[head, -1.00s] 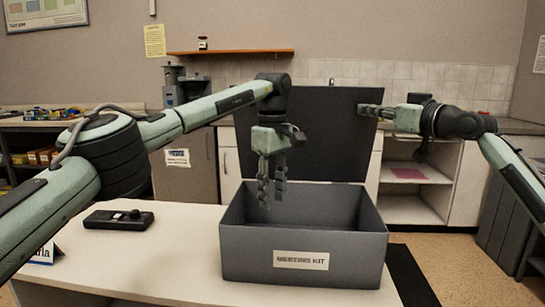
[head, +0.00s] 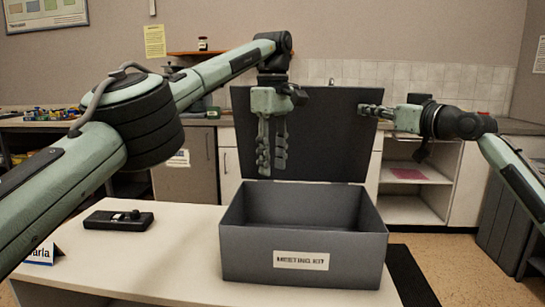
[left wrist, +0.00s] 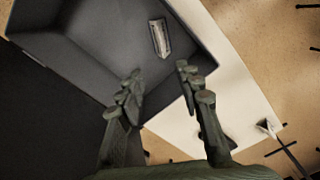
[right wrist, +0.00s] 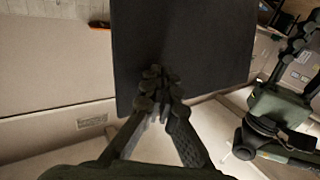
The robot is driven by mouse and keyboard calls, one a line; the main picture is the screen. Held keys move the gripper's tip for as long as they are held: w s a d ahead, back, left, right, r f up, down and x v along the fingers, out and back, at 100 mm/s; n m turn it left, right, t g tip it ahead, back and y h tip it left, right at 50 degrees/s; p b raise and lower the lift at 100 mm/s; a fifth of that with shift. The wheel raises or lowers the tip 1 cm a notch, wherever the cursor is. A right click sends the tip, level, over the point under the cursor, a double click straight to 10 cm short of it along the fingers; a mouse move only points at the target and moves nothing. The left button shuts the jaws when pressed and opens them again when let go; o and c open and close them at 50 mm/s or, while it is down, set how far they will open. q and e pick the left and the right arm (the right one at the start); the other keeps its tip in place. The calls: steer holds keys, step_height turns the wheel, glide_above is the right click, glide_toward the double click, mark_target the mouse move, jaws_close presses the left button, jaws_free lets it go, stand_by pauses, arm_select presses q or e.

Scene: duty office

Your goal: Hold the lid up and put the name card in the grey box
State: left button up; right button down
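The grey box (head: 305,258), labelled MEETING KIT, stands on the white table with its dark lid (head: 325,135) raised behind it. My right gripper (head: 368,109) is shut on the lid's right edge, as the right wrist view (right wrist: 160,90) shows. My left gripper (head: 272,165) is above the box, fingers apart and empty; it also shows in the left wrist view (left wrist: 158,82). A white-and-blue name card (head: 40,253), reading "arla", stands at the table's left.
A black device (head: 118,220) lies on the white table (head: 180,262) left of the box. My left arm crosses above the table. A counter and open shelves (head: 412,190) stand behind. The table between device and box is clear.

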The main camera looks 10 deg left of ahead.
arm_select(q)
steer(key=shift+r, duration=0.3)
steer(key=shift+s, duration=0.1)
steer(key=s+a, duration=0.3)
steer(key=s, duration=1.8)
steer(key=shift+s, duration=0.3)
arm_select(e)
steer(key=shift+s+f, duration=0.25)
steer(key=shift+s, duration=0.35)
steer(key=shift+s+f, duration=0.3)
steer(key=shift+s, duration=0.35)
steer(key=shift+s+f, duration=0.25)
steer(key=shift+s, duration=0.45)
